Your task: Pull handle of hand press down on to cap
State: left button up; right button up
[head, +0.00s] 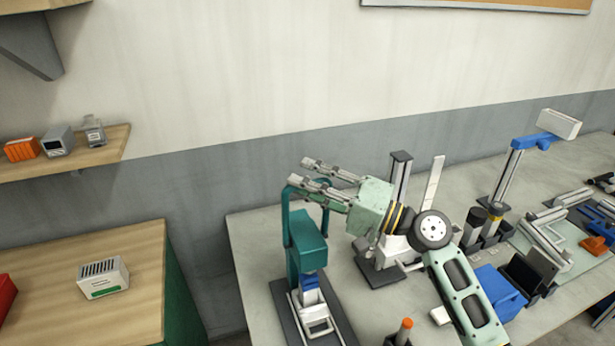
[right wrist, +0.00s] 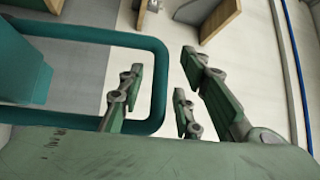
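The teal hand press (head: 308,245) stands upright at the left end of the grey bench. Its looped teal handle (head: 287,208) is raised; it also fills the left of the right wrist view (right wrist: 158,85). My right gripper (head: 306,174) is at the top of the handle, with its fingers pointing left. In the right wrist view its fingers (right wrist: 158,98) are spread, with the handle's end bar between them and gaps on both sides. A blue part (head: 311,283) sits under the press head above a white frame; I cannot tell a cap there. My left gripper is out of view.
A black-and-metal stand (head: 380,272) is right of the press, behind my right arm. An orange-topped cylinder (head: 404,328) stands at the front. Blue bins (head: 498,290) and tools fill the bench's right. A wooden table (head: 60,265) with a white box is at left.

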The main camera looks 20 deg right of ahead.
grip_shut()
dwell(0.3)
dwell(0.4)
